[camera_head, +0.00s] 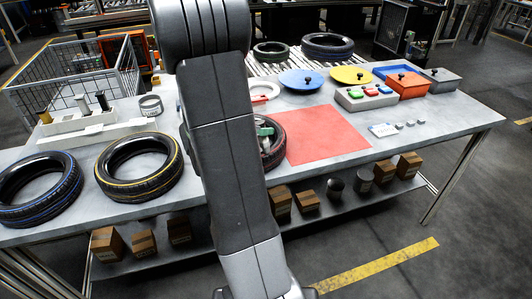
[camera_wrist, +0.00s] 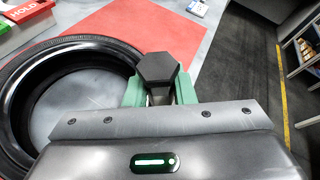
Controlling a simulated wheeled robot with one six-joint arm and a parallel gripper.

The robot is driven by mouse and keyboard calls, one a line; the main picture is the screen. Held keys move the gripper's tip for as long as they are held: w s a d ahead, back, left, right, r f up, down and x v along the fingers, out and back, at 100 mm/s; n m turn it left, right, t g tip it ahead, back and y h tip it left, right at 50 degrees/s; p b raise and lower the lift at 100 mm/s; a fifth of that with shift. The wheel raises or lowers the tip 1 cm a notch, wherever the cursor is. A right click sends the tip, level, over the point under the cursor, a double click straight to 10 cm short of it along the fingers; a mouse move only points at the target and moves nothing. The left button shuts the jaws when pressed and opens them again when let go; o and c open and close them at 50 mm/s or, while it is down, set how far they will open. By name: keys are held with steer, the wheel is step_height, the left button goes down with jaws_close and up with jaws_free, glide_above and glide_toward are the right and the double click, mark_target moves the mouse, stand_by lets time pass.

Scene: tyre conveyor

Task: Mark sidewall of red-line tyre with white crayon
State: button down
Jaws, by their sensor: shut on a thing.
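My gripper (camera_wrist: 158,92) has green fingers shut on a dark hexagonal-ended piece (camera_wrist: 157,67). Only its dark end shows, so I cannot tell its writing colour. A black tyre (camera_wrist: 75,45) lies flat at the left of the wrist view, beside the held piece. I cannot tell whether they touch. In the head view this tyre (camera_head: 274,155) is mostly hidden behind my arm, and I cannot make out a red line on it. A yellow-line tyre (camera_head: 140,166) and a blue-line tyre (camera_head: 40,188) lie on the table to its left.
A red mat (camera_head: 325,134) lies right of the tyre. A pale tray (camera_head: 92,125) with upright holders stands at the left. Lids, a button box (camera_head: 366,97) and an orange box (camera_head: 408,87) line the back. Two tyres sit on the rollers (camera_head: 285,66).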

steer(key=shift+s+d+f, duration=0.1)
steer(key=shift+s, duration=0.05)
steer(key=shift+w+a, duration=0.25)
steer(key=shift+w, duration=0.1)
stand_by(0.4)
steer(key=shift+w+a, duration=0.15)
steer(key=shift+w, duration=0.1)
stand_by(0.3)
steer(key=shift+s, duration=0.1)
steer(key=shift+s, duration=0.1)
steer(key=shift+s+d, duration=0.15)
steer(key=shift+d, duration=0.1)
steer(key=shift+s, duration=0.15)
stand_by(0.4)
steer(key=shift+s+d, duration=0.15)
